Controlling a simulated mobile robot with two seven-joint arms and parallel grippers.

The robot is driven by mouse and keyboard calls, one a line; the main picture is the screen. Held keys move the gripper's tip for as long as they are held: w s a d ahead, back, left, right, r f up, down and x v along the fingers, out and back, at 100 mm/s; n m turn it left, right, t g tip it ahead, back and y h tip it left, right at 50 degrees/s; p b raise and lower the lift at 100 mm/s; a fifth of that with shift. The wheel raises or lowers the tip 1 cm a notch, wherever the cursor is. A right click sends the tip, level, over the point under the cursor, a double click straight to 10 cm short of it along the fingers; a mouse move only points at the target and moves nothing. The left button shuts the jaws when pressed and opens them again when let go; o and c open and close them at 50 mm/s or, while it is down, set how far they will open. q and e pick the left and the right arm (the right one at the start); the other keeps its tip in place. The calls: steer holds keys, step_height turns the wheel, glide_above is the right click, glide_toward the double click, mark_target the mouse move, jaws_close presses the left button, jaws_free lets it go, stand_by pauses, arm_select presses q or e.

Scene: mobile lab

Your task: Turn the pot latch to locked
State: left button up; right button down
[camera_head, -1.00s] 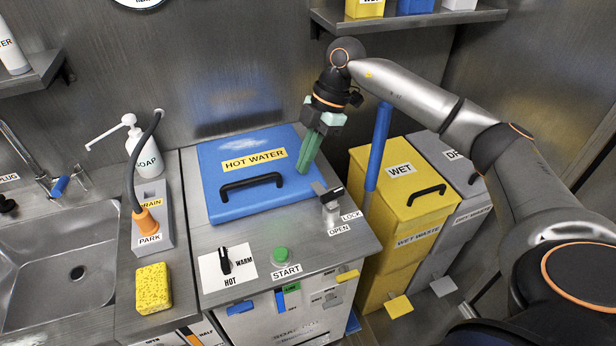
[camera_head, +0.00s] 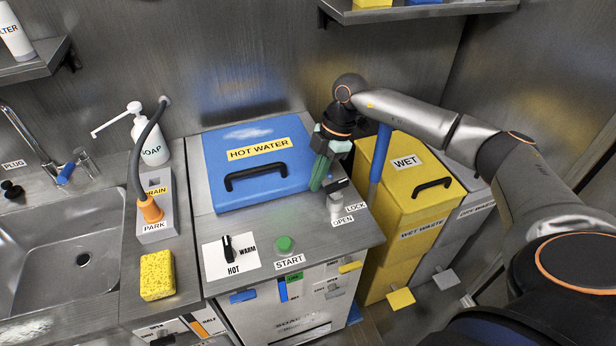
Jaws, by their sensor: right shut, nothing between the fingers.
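The pot latch (camera_head: 335,203) is a small silver post with a dark-ended handle on top. It stands on the steel counter at the front right corner of the blue HOT WATER lid (camera_head: 222,169), behind the OPEN (camera_head: 343,221) and LOCK (camera_head: 356,208) labels. The lid lies flat and closed, with a black handle. My right gripper (camera_head: 318,186), with green fingers, is shut and empty, pointing down at the lid's right edge, just left of the latch handle. The fingers cover part of the handle, so its exact angle and any contact are unclear. My left gripper is out of view.
A blue upright bar (camera_head: 380,153) and a yellow WET bin (camera_head: 407,188) stand right of the counter. A dial (camera_head: 228,248) and a green START button (camera_head: 284,243) sit in front of the lid. A sponge (camera_head: 157,275), sink (camera_head: 50,240) and soap bottle (camera_head: 148,143) are left.

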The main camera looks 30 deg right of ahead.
steer(key=shift+d, duration=0.25)
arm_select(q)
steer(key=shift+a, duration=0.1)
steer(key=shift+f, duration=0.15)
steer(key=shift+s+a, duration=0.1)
